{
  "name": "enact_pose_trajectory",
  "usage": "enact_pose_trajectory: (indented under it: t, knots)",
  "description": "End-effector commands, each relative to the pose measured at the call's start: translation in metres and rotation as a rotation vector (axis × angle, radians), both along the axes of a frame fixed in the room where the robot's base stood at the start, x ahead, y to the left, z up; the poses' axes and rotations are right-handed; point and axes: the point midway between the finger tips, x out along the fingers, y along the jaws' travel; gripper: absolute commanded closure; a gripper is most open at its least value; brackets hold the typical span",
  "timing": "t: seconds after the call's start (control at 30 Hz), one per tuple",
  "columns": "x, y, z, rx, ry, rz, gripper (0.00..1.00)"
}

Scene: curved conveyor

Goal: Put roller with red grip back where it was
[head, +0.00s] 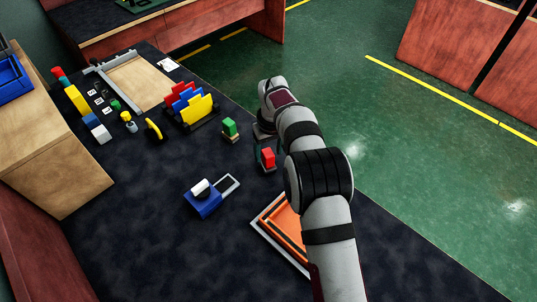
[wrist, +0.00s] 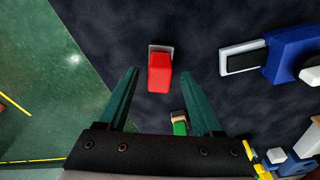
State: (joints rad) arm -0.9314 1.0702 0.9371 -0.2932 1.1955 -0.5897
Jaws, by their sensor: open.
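A red block-like grip (head: 268,159) on a pale grey base stands on the dark table; I take it for the roller with red grip, though no roller shows clearly. In the wrist view the red grip (wrist: 159,73) lies between and slightly beyond my fingertips, with its pale base edge at the far side. My gripper (wrist: 160,70) is open, its two dark green fingers on either side of the red grip with gaps. I cannot tell the height between them. In the head view my gripper (head: 267,152) is at the red grip, partly hidden by my arm.
A green block on a tan base (head: 230,129) stands close behind; it also shows between my fingers (wrist: 180,126). A blue device with a white roll (head: 204,200) is to the left. An orange tray (head: 262,222) is in front. Yellow, red and blue folders (head: 196,106) stand farther back.

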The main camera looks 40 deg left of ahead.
Motion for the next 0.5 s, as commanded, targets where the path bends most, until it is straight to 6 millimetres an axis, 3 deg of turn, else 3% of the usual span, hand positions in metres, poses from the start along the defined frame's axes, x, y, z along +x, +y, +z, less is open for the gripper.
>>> enact_pose_trajectory:
  t: [0.1,0.3,0.5]
  knots:
    - [-0.001,-0.003,0.037,0.004,-0.004,0.001,0.33]
    - [-0.003,-0.009,0.084,0.002,-0.002,0.001,0.33]
    - [-0.004,-0.011,0.099,0.0,-0.002,0.002,0.33]
